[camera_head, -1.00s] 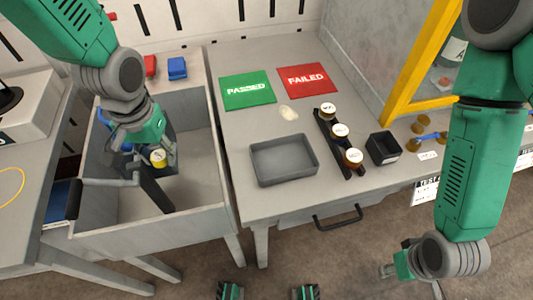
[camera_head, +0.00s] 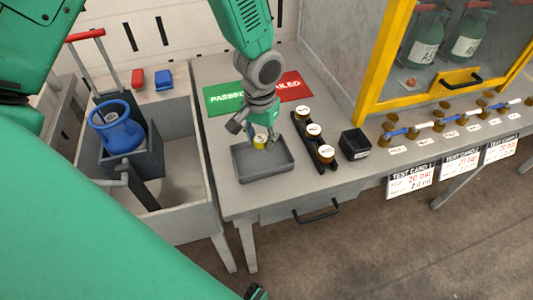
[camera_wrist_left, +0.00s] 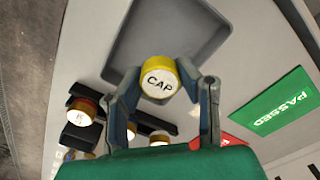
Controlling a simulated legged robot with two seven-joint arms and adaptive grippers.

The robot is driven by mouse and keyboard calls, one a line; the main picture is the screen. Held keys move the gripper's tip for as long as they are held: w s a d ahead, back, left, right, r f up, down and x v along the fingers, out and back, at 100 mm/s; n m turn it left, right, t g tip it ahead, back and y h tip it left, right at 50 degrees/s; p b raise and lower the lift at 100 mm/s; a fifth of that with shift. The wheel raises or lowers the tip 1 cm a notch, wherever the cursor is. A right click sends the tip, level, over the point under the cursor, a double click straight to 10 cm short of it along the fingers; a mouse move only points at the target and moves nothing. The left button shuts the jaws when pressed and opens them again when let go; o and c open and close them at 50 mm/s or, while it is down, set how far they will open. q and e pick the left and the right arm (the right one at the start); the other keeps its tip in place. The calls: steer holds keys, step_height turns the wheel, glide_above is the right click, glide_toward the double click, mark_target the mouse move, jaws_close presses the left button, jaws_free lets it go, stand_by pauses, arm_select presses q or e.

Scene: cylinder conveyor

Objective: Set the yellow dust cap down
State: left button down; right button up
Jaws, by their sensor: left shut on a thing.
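The yellow dust cap (camera_head: 261,143), with a white top, is held between the fingers of my left gripper (camera_head: 262,138), over the shallow grey tray (camera_head: 268,180) on the workbench. In the left wrist view the cap (camera_wrist_left: 159,78), marked "CAP", sits between the two fingertips (camera_wrist_left: 162,84), and the tray (camera_wrist_left: 190,18) lies behind it. I cannot tell how far the cap is above the tray floor.
A dark rack (camera_head: 321,151) with several yellow-rimmed, white-topped pieces stands right of the tray, then a small black bin (camera_head: 354,143). Green "PASSED" (camera_head: 226,98) and red "FAILED" (camera_head: 297,88) mats lie behind.

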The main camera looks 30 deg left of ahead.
mark_target(262, 160)
arm_select(q)
step_height(262, 160, down, 2)
steer(key=shift+w, duration=0.1)
step_height(262, 160, down, 4)
steer(key=shift+d+r, duration=0.1)
steer(key=shift+r, duration=0.15)
steer(key=c, duration=1.1)
jaws_free()
steer(key=shift+f, duration=0.1)
steer(key=shift+c, duration=0.2)
step_height(262, 160, up, 12)
steer(key=shift+r+p, duration=0.15)
steer(key=shift+p, duration=0.3)
